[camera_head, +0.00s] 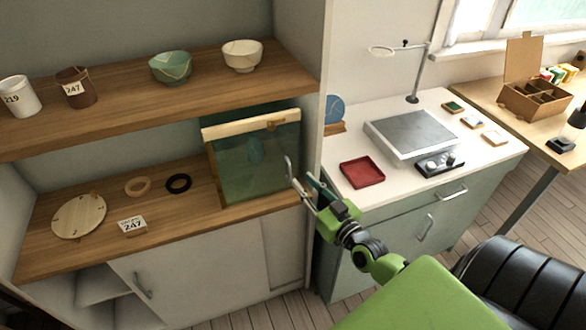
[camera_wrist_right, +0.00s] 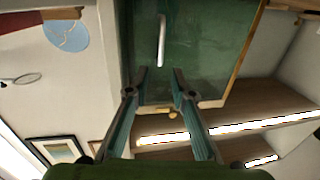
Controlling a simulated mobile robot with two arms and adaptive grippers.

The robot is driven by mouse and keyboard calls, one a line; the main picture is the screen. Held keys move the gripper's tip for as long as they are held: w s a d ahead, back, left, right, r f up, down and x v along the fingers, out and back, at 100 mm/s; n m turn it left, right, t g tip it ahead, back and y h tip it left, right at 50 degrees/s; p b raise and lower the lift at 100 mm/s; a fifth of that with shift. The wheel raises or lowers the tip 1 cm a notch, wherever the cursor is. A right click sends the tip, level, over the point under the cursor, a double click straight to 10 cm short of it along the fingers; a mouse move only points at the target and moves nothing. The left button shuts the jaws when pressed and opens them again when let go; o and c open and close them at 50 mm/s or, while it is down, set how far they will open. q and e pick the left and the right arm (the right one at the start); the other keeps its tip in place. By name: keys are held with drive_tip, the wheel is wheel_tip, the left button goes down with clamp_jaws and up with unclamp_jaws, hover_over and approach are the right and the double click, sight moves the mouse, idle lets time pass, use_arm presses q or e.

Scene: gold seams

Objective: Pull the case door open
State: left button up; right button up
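The glass case (camera_head: 250,168) stands on the lower wooden shelf, with greenish panes and a pale wooden top rail. Its door (camera_wrist_right: 205,50) fills the upper middle of the right wrist view and looks shut. The upright metal door handle (camera_head: 289,167) is at the case's right side; it also shows in the right wrist view (camera_wrist_right: 162,40). My right gripper (camera_head: 308,188) is just in front of the handle. In the right wrist view its two fingers (camera_wrist_right: 160,80) are apart, with nothing between them and the handle just beyond the tips. My left gripper is out of view.
An upright cabinet wall (camera_head: 313,80) stands close to the right of the case. The lower shelf holds a round wooden disc (camera_head: 79,217), a black ring (camera_head: 178,183) and a number tag (camera_head: 132,226). A white counter (camera_head: 340,205) with a red tray (camera_head: 362,172) is at the right.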

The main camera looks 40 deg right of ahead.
drive_tip(key=w, duration=0.7)
drive_tip(key=shift+d, duration=0.1)
clamp_jaws()
